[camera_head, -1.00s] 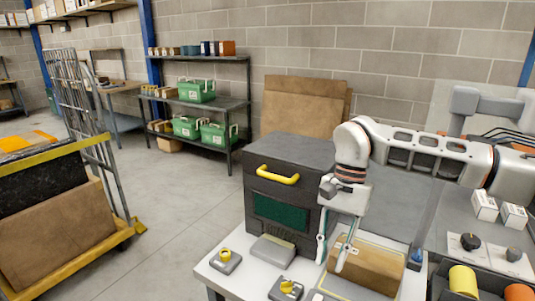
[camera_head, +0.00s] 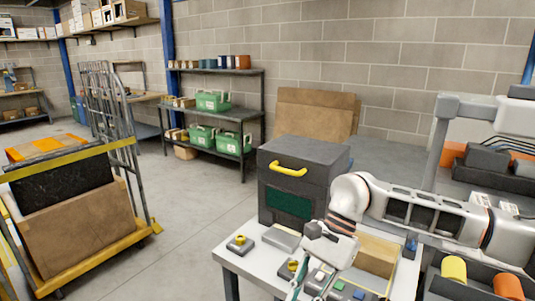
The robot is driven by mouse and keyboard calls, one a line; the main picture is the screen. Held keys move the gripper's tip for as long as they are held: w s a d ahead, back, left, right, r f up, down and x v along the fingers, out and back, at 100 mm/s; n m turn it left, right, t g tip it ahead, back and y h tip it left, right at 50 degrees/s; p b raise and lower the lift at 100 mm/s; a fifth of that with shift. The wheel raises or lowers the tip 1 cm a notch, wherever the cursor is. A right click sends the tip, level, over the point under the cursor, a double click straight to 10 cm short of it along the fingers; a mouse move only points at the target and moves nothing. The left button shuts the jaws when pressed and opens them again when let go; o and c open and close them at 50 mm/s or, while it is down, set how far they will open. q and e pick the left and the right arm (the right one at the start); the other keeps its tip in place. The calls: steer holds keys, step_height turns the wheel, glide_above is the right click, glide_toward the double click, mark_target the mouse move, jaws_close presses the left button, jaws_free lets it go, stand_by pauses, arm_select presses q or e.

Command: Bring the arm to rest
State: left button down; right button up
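My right arm reaches in from the right side of the head view. Its gripper (camera_head: 310,284) hangs over the front part of the white table, left of and in front of a brown cardboard box (camera_head: 378,255). Its fingers point down and look spread apart, with nothing seen between them; the tips are near the bottom edge of the picture. The wrist and forearm hide part of the box. My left gripper is not in view.
Yellow-topped control boxes (camera_head: 240,243) and small coloured blocks (camera_head: 338,285) lie near the gripper. A bin with yellow and orange rolls (camera_head: 454,270) is right. A loaded cart (camera_head: 80,225) stands left.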

steer(key=s+a+r+m+y, duration=0.35)
steer(key=a+m+y, duration=0.3)
steer(key=a, duration=0.25)
steer(key=s+a+r+m+y, duration=0.2)
steer(key=s+a+m+y, duration=0.2)
steer(key=a+m+y, duration=0.3)
steer(key=w+d+f+m+t, duration=0.25)
steer(key=w+m+t, duration=0.25)
steer(key=m+t, duration=0.5)
steer(key=w+d+f+m+t, duration=0.1)
steer(key=w+d+m+t, duration=0.25)
steer(key=m+t, duration=0.6)
steer(key=w+d+f+m+t+h, duration=0.2)
steer(key=d+f+m+h, duration=0.75)
steer(key=f+m, duration=0.45)
steer(key=s+d+f+m+g+h, duration=0.3)
steer(key=s+d+f+m, duration=0.3)
steer(key=f, duration=0.3)
steer(key=s+d+f+m+g+h, duration=0.3)
steer(key=s+d+f+m, duration=0.3)
steer(key=s+d+f, duration=0.2)
step_height(320, 180, down, 2)
steer(key=shift+s+f+m+h, duration=0.1)
steer(key=shift+s+m+h, duration=0.2)
steer(key=shift+s+m, duration=0.1)
steer(key=shift+d, duration=0.1)
